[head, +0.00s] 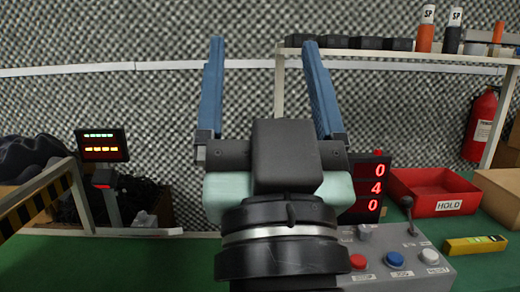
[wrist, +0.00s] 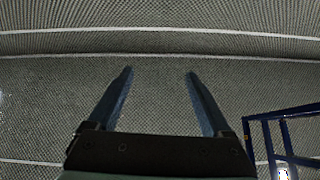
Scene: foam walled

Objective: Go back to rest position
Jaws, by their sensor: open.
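My gripper (head: 264,95) stands upright in the middle of the head view, with its two long blue fingers spread wide and pointing up. Nothing is between the fingers. It also shows in the wrist view (wrist: 160,85), open and empty in front of the patterned foam wall (wrist: 160,120). My wrist and arm hide part of the green table and the left side of the grey button panel behind them.
A grey panel (head: 410,252) with buttons and a lever stands at the right. Beyond it are a red HOLD bin (head: 415,205), a yellow level (head: 475,245) and a display (head: 374,165) reading 040. A shelf (head: 400,54) holds spray cans. The table's left (head: 100,265) is clear.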

